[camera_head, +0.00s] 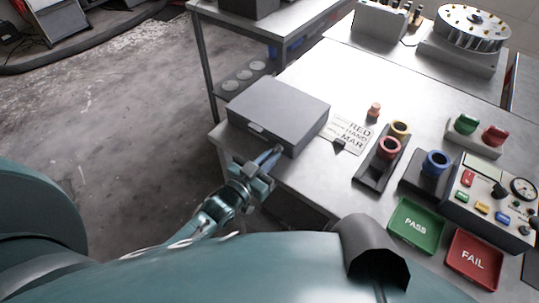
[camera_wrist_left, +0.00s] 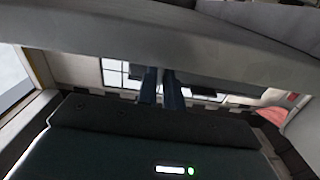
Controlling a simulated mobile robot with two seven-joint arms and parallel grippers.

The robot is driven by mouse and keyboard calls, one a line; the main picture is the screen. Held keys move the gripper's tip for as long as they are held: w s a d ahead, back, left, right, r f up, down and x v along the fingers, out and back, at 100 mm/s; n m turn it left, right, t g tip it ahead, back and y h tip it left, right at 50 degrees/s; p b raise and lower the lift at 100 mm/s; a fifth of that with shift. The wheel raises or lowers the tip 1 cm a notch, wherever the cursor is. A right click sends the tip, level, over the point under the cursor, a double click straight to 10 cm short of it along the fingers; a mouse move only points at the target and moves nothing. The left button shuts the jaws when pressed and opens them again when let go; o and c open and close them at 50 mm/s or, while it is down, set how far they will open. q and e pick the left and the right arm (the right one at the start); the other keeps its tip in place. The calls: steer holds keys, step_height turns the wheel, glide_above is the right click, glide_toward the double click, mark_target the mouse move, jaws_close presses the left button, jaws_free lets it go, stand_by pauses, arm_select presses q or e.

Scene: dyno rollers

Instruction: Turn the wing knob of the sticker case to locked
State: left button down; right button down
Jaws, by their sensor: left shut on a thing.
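The sticker case (camera_head: 279,106) is a flat grey closed box near the table's left edge. A small latch-like plate (camera_head: 257,128) shows on its front. My left gripper (camera_head: 273,158) is at the front face of the case, toward its right part. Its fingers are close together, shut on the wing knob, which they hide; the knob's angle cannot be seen. In the left wrist view the two blue fingers (camera_wrist_left: 160,88) sit nearly side by side, with a grey edge across their tips. My right gripper is not in view.
Right of the case are a lettered plate (camera_head: 350,133), a stand with a red ring (camera_head: 388,147), a blue ring (camera_head: 435,162), a green PASS tray (camera_head: 415,226), a red FAIL tray (camera_head: 474,259) and a control box (camera_head: 490,205). Open floor lies left of the table.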

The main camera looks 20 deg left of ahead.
arm_select(q)
steer(key=shift+n, duration=0.3)
stand_by(0.4)
steer(key=c, duration=1.8)
jaws_free()
steer(key=b+v, duration=0.1)
steer(key=v, duration=1.2)
steer(key=shift+s, duration=0.1)
